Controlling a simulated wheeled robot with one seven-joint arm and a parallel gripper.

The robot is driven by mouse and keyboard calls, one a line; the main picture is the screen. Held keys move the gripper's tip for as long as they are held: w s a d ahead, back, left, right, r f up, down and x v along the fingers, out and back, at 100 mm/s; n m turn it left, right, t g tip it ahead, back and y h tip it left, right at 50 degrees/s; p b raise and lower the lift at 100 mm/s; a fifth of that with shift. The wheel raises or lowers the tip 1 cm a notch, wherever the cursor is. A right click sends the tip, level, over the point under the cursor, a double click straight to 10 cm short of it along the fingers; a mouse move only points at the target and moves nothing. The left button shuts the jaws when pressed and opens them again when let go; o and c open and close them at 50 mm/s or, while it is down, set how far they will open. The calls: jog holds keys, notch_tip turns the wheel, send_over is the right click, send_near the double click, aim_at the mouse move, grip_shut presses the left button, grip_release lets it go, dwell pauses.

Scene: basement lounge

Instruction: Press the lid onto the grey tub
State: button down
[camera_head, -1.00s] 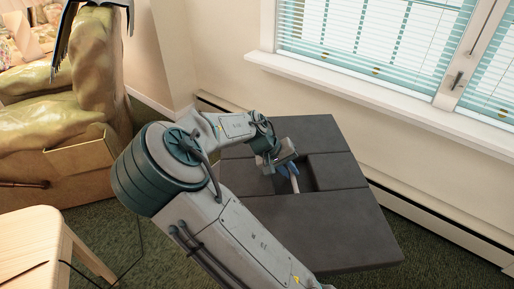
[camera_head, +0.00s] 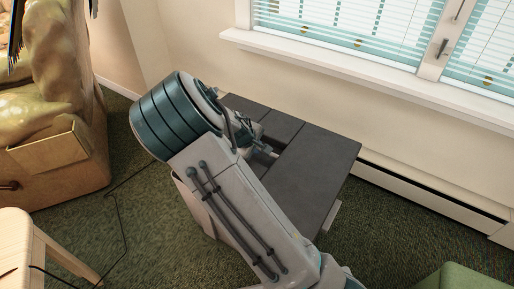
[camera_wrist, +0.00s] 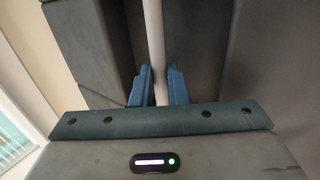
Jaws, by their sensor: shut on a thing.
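I cannot make out a grey tub or a lid in either view. A dark grey block-like table (camera_head: 312,165) with grooves and a recess stands by the wall in the head view. My gripper (camera_wrist: 158,74) shows in the wrist view with its two blue fingers shut on a slim white rod (camera_wrist: 154,35). The rod runs up between the fingers, in front of dark grey panels (camera_wrist: 205,45). In the head view my arm hides most of the gripper and the near-left part of the table, so what the rod's far end joins is hidden.
A wooden stool or chair (camera_head: 20,245) stands at the lower left, a tan armchair (camera_head: 55,140) behind it. The wall with a window sill (camera_head: 320,60) and baseboard heater (camera_head: 430,205) lies beyond the table. A green object (camera_head: 450,277) is at the bottom right. A thin cable (camera_head: 120,215) lies on the carpet.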

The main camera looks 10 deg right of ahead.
aim_at(255, 159)
jog(key=shift+d, duration=0.1)
jog(key=shift+f+b, duration=1.75)
jog(key=shift+f, duration=1.65)
jog(key=shift+f, duration=0.9)
dwell(0.3)
jog(key=c, duration=0.9)
grip_release()
jog(key=shift+o, duration=0.2)
jog(key=shift+s+f, duration=0.1)
jog(key=shift+c, duration=0.2)
